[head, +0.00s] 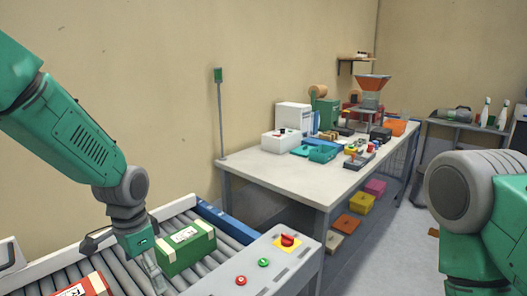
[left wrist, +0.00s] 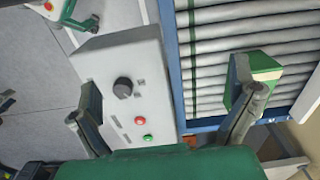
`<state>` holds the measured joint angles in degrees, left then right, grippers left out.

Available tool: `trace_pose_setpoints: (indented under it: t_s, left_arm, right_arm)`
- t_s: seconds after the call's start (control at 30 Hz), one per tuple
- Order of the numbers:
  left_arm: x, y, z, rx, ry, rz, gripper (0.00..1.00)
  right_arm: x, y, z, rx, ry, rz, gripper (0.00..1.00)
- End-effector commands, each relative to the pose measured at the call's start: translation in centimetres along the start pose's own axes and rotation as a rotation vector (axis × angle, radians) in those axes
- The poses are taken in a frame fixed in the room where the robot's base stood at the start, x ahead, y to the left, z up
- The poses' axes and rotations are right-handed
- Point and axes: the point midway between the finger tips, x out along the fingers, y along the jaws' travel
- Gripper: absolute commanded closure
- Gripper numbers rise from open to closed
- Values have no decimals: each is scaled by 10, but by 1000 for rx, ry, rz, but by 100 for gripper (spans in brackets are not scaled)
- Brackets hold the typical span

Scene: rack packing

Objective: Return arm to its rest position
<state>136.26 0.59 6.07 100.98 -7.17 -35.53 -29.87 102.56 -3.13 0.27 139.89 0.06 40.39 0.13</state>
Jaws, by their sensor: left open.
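My left arm comes in from the left in the head view, and its gripper (head: 152,272) points down over the roller conveyor. It is beside the left side of a green box with a white label (head: 185,248). In the left wrist view the two fingers of my left gripper (left wrist: 166,98) are spread wide with nothing held between them. The green box (left wrist: 266,66) shows partly behind the right finger there. My right arm shows only as a grey and green link at the right edge of the head view; its gripper is out of the picture.
A red box (head: 85,287) lies on the conveyor (head: 118,262) at the lower left. A control panel (head: 262,268) with buttons borders the conveyor. A cluttered white table (head: 285,178) stands behind, with coloured bins (head: 361,203) below.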

Motion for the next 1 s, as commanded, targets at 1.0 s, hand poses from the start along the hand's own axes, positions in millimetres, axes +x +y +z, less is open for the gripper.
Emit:
trace_pose_setpoints:
  t_s: [1.0]
  left_arm:
    - [318, 162, 242, -610, 33, -21, 0]
  right_arm:
    - [94, -1, 5, 0, 0, 0, 60]
